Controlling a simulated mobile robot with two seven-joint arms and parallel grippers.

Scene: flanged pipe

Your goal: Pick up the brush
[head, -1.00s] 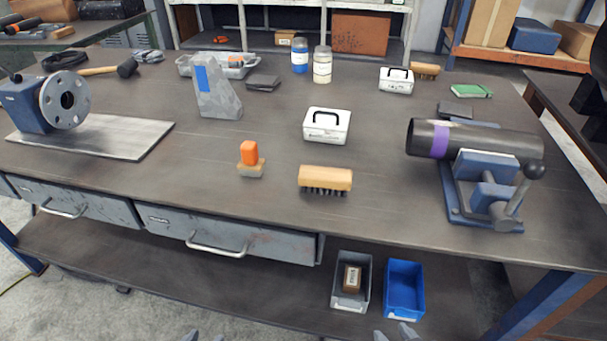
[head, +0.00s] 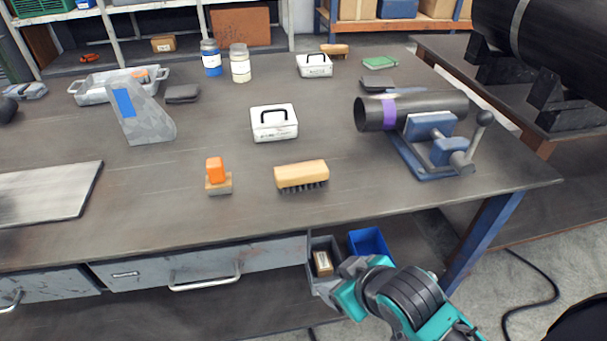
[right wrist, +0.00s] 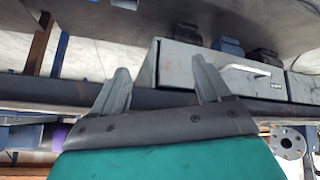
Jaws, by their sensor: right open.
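The brush (head: 301,174) has a pale wooden block and dark bristles facing down. It rests on the workbench near its front edge in the head view. My right gripper (head: 343,284) is in front of the bench and below its top, over the lower-shelf bins, apart from the brush. In the right wrist view its two fingers (right wrist: 163,82) are spread with nothing between them. The brush cannot be made out in that view. A second wooden brush (head: 335,50) lies at the back of the bench. My left gripper is not in view.
An orange-handled tool (head: 217,177) stands left of the brush, and a white case (head: 274,123) behind it. A dark pipe (head: 425,107) sits in a blue vise to the right. The drawer handle (head: 205,276) sticks out below the bench. Blue bin (head: 369,243) is below.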

